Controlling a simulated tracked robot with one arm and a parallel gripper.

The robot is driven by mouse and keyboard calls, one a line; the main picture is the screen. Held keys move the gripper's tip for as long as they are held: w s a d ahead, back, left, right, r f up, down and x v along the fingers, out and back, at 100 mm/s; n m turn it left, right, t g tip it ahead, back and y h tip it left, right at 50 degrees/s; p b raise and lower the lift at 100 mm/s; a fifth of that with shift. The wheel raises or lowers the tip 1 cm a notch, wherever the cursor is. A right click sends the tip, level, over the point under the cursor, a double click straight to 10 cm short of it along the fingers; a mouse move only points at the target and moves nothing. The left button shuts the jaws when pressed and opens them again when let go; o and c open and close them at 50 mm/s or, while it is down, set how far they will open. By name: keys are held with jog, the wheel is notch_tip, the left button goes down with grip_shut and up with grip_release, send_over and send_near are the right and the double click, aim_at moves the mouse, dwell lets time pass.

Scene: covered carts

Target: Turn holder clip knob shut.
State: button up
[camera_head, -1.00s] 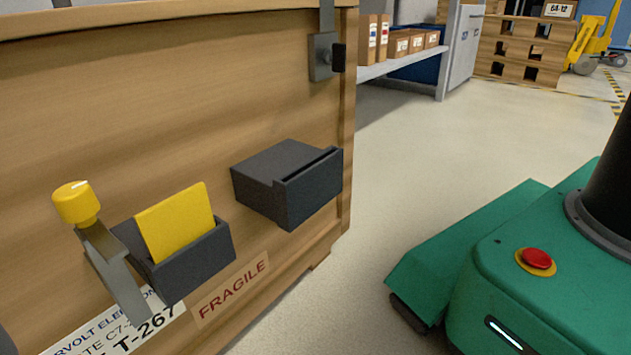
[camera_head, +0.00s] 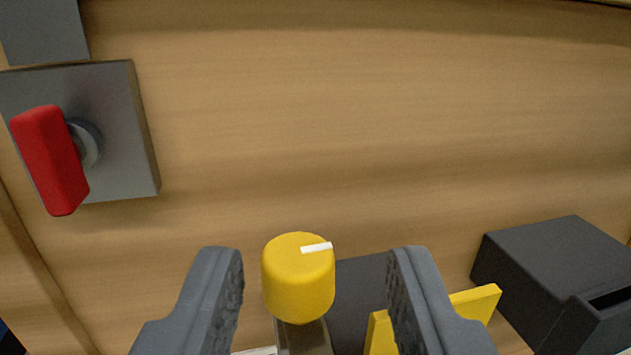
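The holder clip knob (camera_head: 298,282) is a yellow cylinder with a white mark on its top pointing right. It sits on a grey metal clip arm (camera_head: 303,338) in front of the wooden crate wall. My gripper (camera_head: 314,270) is open, with one dark finger to the left of the knob and one to the right. Gaps show on both sides, so neither finger appears to touch it. The dark holder (camera_head: 358,285) with a yellow card (camera_head: 476,303) stands behind and right of the knob, partly hidden by my right finger.
A red handle (camera_head: 50,160) on a grey plate (camera_head: 118,130) is at the upper left of the crate wall (camera_head: 330,120). A dark box (camera_head: 555,262) juts from the wall at the lower right. The wall above the knob is bare.

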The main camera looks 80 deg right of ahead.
jog(key=shift+w+d, duration=0.25)
jog(key=shift+d, duration=0.95)
